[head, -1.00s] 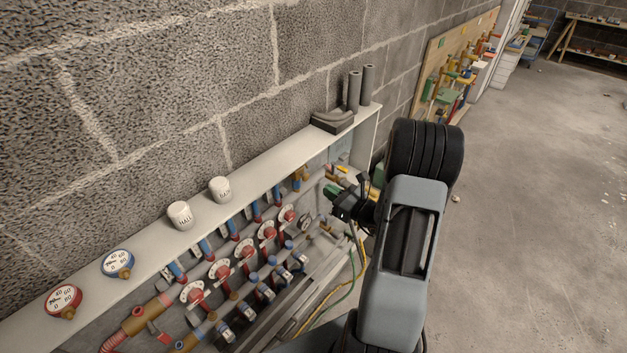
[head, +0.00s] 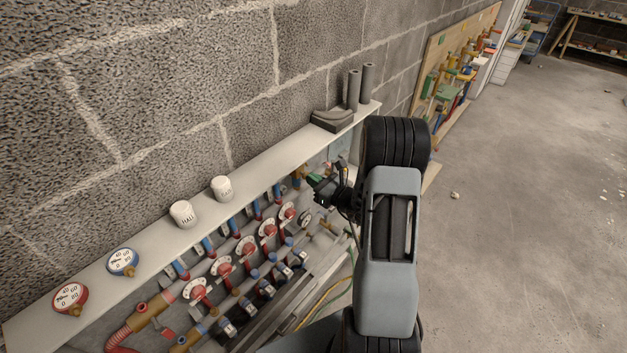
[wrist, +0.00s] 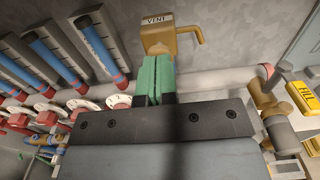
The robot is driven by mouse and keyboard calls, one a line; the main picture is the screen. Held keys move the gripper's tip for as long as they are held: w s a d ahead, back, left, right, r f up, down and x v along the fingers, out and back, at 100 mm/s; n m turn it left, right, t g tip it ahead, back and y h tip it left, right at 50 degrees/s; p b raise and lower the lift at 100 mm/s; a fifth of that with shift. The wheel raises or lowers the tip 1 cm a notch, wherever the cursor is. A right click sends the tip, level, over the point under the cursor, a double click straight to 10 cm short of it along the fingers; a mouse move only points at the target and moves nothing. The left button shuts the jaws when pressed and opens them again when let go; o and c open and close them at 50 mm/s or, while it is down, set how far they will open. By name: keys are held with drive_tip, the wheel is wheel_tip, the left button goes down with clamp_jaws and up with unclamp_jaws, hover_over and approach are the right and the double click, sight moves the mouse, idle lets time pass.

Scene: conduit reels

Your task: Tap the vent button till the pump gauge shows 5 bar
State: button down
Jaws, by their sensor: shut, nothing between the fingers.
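My gripper (wrist: 156,60) has green fingers, shut and empty, with tips in front of the fitting's lower part. They hide the button, and I cannot tell whether they touch it. In the head view my gripper (head: 314,182) is at the right end of the manifold, partly hidden by my own wrist. A small white-faced gauge (head: 306,218) sits just below it; its reading is too small to tell, and I cannot tell if it is the pump gauge.
A yellow FILL tag (wrist: 303,97) is right of my fingers. Red valve dials (head: 246,249) and blue-ended pipes line the manifold. The shelf (head: 150,240) above holds a red gauge (head: 70,298), a blue gauge (head: 122,262) and two white caps. The floor at right is clear.

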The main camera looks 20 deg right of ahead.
drive_tip(key=shift+b+x, duration=0.5)
drive_tip(key=shift+x, duration=0.4)
drive_tip(key=shift+r, duration=0.1)
drive_tip(key=b+v, duration=0.2)
drive_tip(key=v, duration=1.2)
drive_tip(key=shift+d, duration=0.1)
